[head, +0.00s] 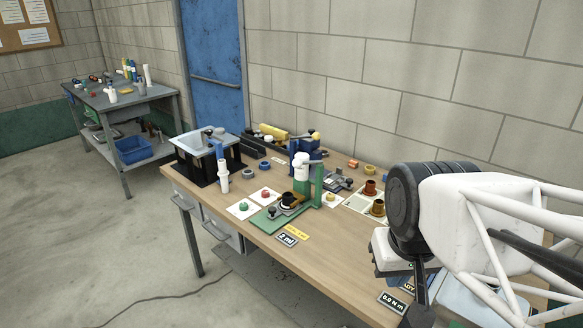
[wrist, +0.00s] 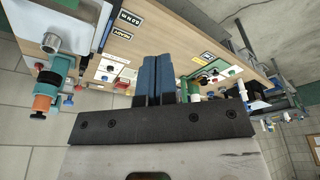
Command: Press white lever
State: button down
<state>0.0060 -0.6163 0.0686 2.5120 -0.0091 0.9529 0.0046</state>
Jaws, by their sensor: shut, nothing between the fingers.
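In the head view, a green stand (head: 318,185) on the workbench carries a white rounded, lever-like part (head: 302,167) at its top, above a small dark fixture (head: 288,200) on a green base. I cannot tell for sure whether this part is the white lever. My gripper's fingertips are not clear in the head view.
The wooden workbench (head: 262,238) holds a grey bin (head: 205,142), red and green buttons on white plates, a yellow cylinder (head: 273,131) and brown cups (head: 377,207). My arm covers its right end. The front strip is mostly clear. A second bench (head: 118,100) stands far left.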

jog(key=w+a+r+n+g, duration=0.15)
jog(key=w+r, duration=0.25)
jog(key=w, duration=0.5)
jog(key=w+a+r+n, duration=0.15)
jog(key=w+r, duration=0.25)
jog(key=w, duration=0.6)
jog(key=w+a+r+n+g, duration=0.15)
jog(key=w+r, duration=0.25)
jog(key=w, duration=0.5)
jog(key=w+a+f+n+g, duration=0.1)
jog(key=w+a+n, duration=0.1)
jog(key=w, duration=1.1)
jog(key=w+a+f+n+g, duration=0.1)
jog(key=w+a, duration=0.3)
jog(key=w, duration=1)
jog(key=shift+a+f+n+y, duration=0.2)
jog(key=shift+a+n+y, duration=0.1)
jog(key=shift+n, duration=0.55)
jog(key=shift+s+f, duration=0.1)
jog(key=shift+f, duration=0.05)
jog(key=x, duration=1.3)
jog(key=shift+f, duration=0.35)
jog(key=shift+s+f, duration=0.1)
